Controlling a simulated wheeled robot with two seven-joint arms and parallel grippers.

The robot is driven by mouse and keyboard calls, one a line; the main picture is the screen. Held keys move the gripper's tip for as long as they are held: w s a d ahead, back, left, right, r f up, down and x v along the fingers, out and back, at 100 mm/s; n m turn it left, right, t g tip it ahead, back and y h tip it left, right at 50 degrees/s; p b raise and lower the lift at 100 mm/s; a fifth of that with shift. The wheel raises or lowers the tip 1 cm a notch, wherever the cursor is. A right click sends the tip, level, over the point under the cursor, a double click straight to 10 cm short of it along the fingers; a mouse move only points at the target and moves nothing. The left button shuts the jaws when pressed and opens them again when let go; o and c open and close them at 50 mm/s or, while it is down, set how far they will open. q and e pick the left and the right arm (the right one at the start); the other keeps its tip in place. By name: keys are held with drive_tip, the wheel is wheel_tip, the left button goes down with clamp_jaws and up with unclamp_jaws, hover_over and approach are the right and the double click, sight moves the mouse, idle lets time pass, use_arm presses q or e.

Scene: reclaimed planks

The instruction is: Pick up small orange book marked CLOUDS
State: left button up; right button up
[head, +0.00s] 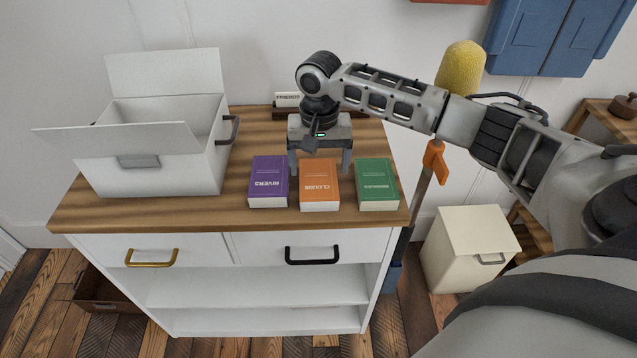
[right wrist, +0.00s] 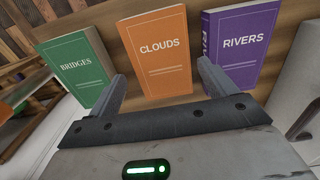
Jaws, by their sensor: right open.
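The small orange book marked CLOUDS (head: 319,184) lies flat on the wooden cabinet top, between a purple and a green book. My right gripper (head: 319,170) is open and empty, pointing down at the far end of the orange book, its fingers set to either side of the book's width. In the right wrist view the orange book (right wrist: 158,52) shows between and beyond the two open fingers (right wrist: 162,88), with its title readable. I cannot tell the exact height of the fingertips above the top. My left gripper is not in view.
The purple RIVERS book (head: 268,180) and green BRIDGES book (head: 377,183) lie close on either side, with narrow gaps. An open white box (head: 160,170) stands at left. A dark holder with a white item (head: 288,100) is behind my gripper. The front strip of the cabinet top (head: 230,214) is clear.

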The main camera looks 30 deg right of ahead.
sight(319, 178)
wheel_tip(319, 178, down, 4)
drive_tip(key=shift+r, duration=0.1)
drive_tip(key=c, duration=0.8)
drive_tip(key=shift+c, duration=0.2)
drive_tip(key=shift+r, duration=0.15)
